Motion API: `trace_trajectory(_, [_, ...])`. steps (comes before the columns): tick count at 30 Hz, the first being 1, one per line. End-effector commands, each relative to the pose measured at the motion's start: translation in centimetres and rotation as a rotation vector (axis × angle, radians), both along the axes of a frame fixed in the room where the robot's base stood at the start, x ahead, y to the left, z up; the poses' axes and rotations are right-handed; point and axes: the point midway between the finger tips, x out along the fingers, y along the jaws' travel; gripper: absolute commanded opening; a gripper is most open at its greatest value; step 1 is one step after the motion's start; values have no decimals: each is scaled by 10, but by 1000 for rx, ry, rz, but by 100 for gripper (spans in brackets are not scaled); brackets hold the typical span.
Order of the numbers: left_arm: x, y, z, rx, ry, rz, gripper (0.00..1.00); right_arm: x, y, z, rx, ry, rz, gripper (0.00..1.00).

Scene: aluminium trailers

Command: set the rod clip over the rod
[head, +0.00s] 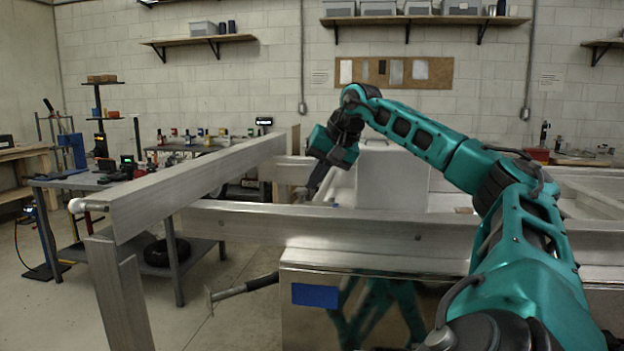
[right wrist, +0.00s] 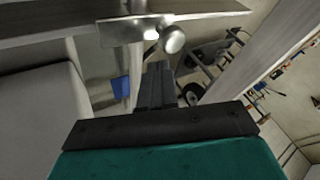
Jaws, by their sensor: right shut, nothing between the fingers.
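My right gripper (head: 316,188) hangs fingers-down behind the near aluminium rail, left of the white box. In the right wrist view its dark fingers (right wrist: 156,84) are together with nothing between them. Just beyond the fingertips are a bright metal plate (right wrist: 118,32) and a round metal knob (right wrist: 172,39). A thin upright rod (right wrist: 135,62) shows beside the fingers, apart from them as far as I can tell. I cannot tell for sure which of these parts is the rod clip. In the head view the gripper and rail hide this spot. My left gripper is not in view.
The aluminium rail (head: 370,228) crosses in front of my right gripper. A long beam (head: 190,185) runs at the left. A shiny box with a blue patch (head: 315,295) stands below the rail. A workbench (head: 90,180) with tools stands at the left.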

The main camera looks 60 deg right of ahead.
Motion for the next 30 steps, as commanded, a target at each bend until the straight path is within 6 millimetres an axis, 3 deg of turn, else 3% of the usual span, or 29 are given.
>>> trace_trajectory(16, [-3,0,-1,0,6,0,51,-4,0,6,-2,0,-1,0])
trace_trajectory(30, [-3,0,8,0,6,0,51,-56,9,84,-3,1,-3,0])
